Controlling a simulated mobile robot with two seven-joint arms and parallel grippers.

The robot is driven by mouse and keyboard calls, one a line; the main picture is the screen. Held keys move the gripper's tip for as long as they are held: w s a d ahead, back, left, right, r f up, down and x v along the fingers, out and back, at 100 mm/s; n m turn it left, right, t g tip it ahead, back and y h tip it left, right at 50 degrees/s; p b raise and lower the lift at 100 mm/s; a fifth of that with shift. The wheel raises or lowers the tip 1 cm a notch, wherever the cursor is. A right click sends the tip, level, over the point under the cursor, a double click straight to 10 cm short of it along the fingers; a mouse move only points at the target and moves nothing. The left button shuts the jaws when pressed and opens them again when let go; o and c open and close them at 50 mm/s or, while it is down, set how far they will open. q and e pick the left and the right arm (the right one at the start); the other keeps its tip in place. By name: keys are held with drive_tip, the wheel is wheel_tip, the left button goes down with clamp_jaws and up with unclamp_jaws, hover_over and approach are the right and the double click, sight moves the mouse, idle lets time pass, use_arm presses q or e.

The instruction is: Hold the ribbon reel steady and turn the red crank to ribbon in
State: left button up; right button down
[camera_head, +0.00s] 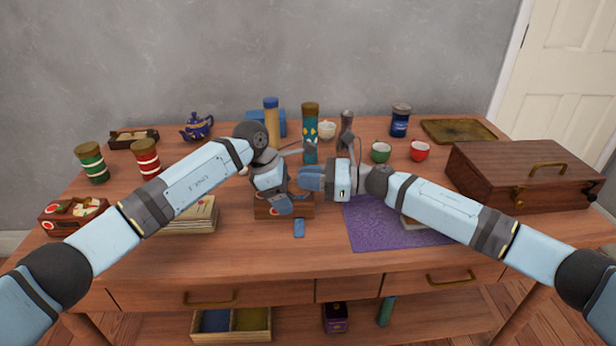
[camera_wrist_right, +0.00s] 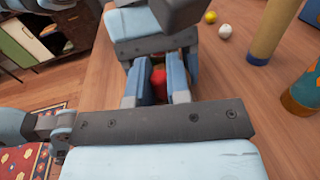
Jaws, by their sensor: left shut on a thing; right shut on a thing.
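The ribbon reel's wooden base (camera_head: 304,211) stands on the table in front of me in the head view, mostly hidden by my grippers. A short blue strip (camera_head: 299,228), seemingly ribbon, lies at its front edge. My left gripper (camera_head: 284,203) is shut on the reel from above; its exact grip is hard to make out. My right gripper (camera_head: 311,178) reaches in from the right and is shut on the red crank. The crank (camera_wrist_right: 158,83) shows as a red piece between the two fingers in the right wrist view. The reel's spool is hidden.
A purple cloth (camera_head: 385,228) lies to the right, and a stack of papers (camera_head: 190,218) to the left. A wooden case (camera_head: 525,178) fills the right end. Tall canisters (camera_head: 311,140) and cups (camera_head: 380,151) stand behind the grippers. The table front is clear.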

sight(298, 192)
drive_tip(key=m+t+h, duration=0.1)
drive_tip(key=m+t, duration=0.1)
drive_tip(key=t, duration=0.1)
drive_tip(key=s+m+t+h, duration=0.1)
drive_tip(key=m+t, duration=0.1)
drive_tip(key=t, duration=0.1)
drive_tip(key=shift+a, duration=0.15)
drive_tip(key=m+t+h, duration=0.2)
drive_tip(key=t, duration=0.1)
drive_tip(key=m+t+h, duration=0.1)
drive_tip(key=h, duration=0.1)
drive_tip(key=shift+s+a+m, duration=0.25)
drive_tip(key=shift+a+m, duration=0.1)
drive_tip(key=shift+m, duration=0.05)
drive_tip(key=m+t+h, duration=0.2)
drive_tip(key=h, duration=0.1)
drive_tip(key=m+t+h, duration=0.1)
drive_tip(key=shift+s+a+f+m+h, duration=0.1)
drive_tip(key=shift+s+a+m+h, duration=0.05)
drive_tip(key=shift+a+m+h, duration=0.2)
drive_tip(key=m+t+h, duration=0.1)
drive_tip(key=m+h, duration=0.2)
drive_tip(key=h, duration=0.1)
drive_tip(key=shift+a+h, duration=0.15)
drive_tip(key=shift+h, duration=0.2)
drive_tip(key=shift+a+m+t+h, duration=0.1)
drive_tip(key=shift+m+t+h, duration=0.2)
drive_tip(key=shift+m+h, duration=0.6)
drive_tip(key=shift+h, duration=0.4)
